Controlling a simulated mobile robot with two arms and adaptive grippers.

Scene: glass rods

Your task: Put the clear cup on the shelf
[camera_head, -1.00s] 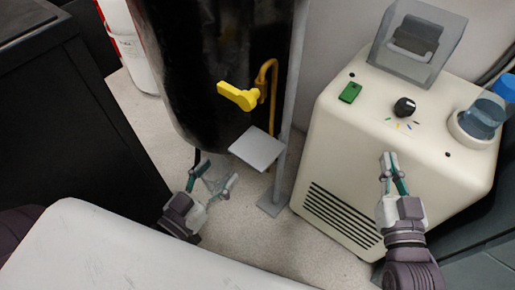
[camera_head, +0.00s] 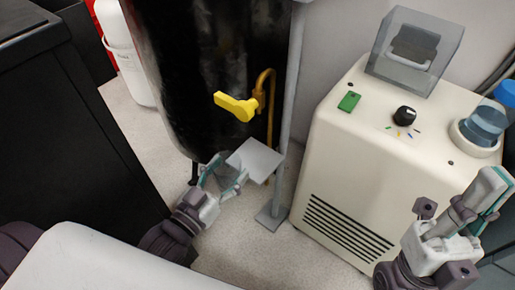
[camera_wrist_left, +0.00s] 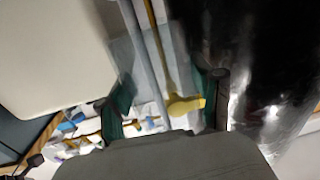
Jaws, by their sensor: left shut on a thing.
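The clear cup (camera_head: 226,174) is faint and see-through, held between the fingers of my left gripper (camera_head: 225,176) in the head view. That gripper is shut on it, just left of the small grey square shelf (camera_head: 256,160) and close to it. Whether the cup touches the shelf is hard to tell. In the left wrist view my left gripper's fingers (camera_wrist_left: 165,100) stand apart on both sides of the nearly invisible cup. My right gripper (camera_head: 490,195) is raised at the right, with no object visible in it; its finger gap is unclear.
A black tank (camera_head: 205,75) with a yellow valve handle (camera_head: 236,106) and bent pipe stands behind the shelf. A grey post (camera_head: 292,110) rises beside the shelf. A cream machine (camera_head: 345,150) is to the right. A black cabinet (camera_head: 70,130) is at the left.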

